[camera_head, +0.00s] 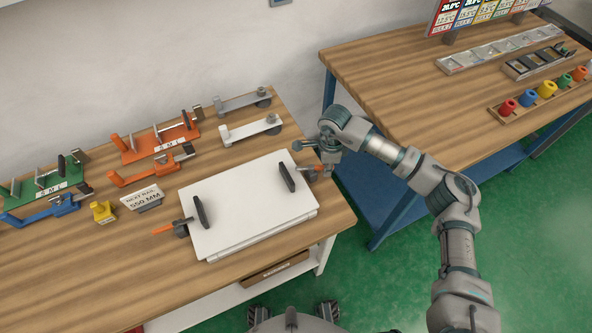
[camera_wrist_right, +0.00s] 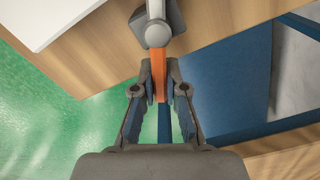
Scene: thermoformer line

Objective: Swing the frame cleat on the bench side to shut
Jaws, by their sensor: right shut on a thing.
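The white frame (camera_head: 248,205) lies flat on the wooden bench, with two dark upright handles on top. A cleat with an orange lever (camera_head: 319,169) sits at its right edge, and another orange-levered cleat (camera_head: 181,227) sits at its left edge. My right gripper (camera_head: 326,172) is at the right-hand cleat. In the right wrist view my right gripper (camera_wrist_right: 158,80) is shut on the orange lever (camera_wrist_right: 158,87), which runs from a grey pivot (camera_wrist_right: 157,34) out past the bench edge. The pivot's underside is hidden. My left gripper is not in view.
Orange, green and blue jigs (camera_head: 150,142), grey bars (camera_head: 250,130), a yellow block (camera_head: 102,211) and a sign (camera_head: 142,199) stand left and behind the frame. A second bench (camera_head: 400,90) with coloured spools stands right, across a gap over green floor.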

